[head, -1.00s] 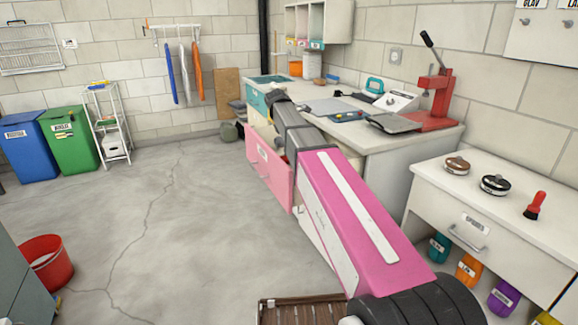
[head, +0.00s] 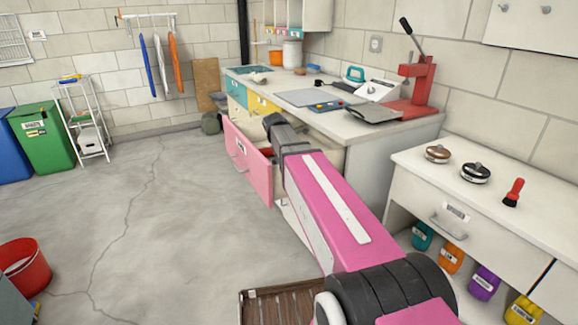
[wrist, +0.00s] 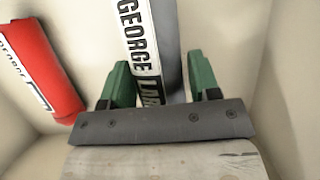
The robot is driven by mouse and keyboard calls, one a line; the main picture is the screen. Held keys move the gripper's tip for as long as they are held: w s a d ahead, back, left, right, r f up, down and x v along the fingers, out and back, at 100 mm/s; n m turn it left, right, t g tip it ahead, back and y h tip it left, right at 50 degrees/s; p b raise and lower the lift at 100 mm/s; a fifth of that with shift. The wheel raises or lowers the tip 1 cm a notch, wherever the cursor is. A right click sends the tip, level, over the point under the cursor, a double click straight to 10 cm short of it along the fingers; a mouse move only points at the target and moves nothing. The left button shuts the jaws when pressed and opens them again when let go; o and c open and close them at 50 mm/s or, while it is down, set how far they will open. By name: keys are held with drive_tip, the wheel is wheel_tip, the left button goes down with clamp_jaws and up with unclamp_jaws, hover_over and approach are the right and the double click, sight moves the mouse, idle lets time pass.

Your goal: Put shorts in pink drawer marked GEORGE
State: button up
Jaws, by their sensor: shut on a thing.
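The pink drawer (head: 240,160) stands pulled open below the counter in the head view; a pale tag on its front is too small to read. My gripper (wrist: 158,75), with green fingers, is shut on a grey, rolled-looking item (wrist: 170,40) with a white label reading "GEORGE" and a partly hidden word. I cannot tell for sure that it is the shorts. Cream walls surround my gripper in the wrist view, like the inside of the drawer. In the head view my arm's end covers part of the drawer, and the held item is hidden.
A red item (wrist: 42,65) with a label lies at the left in the wrist view. The white cabinet (head: 480,205) stands at right. The floor (head: 120,230) left of the drawer is clear.

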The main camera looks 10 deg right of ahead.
drive_tip(key=shift+f, duration=1.75)
drive_tip(key=shift+f, duration=0.1)
drive_tip(key=o, duration=1)
drive_tip(key=v, duration=1.2)
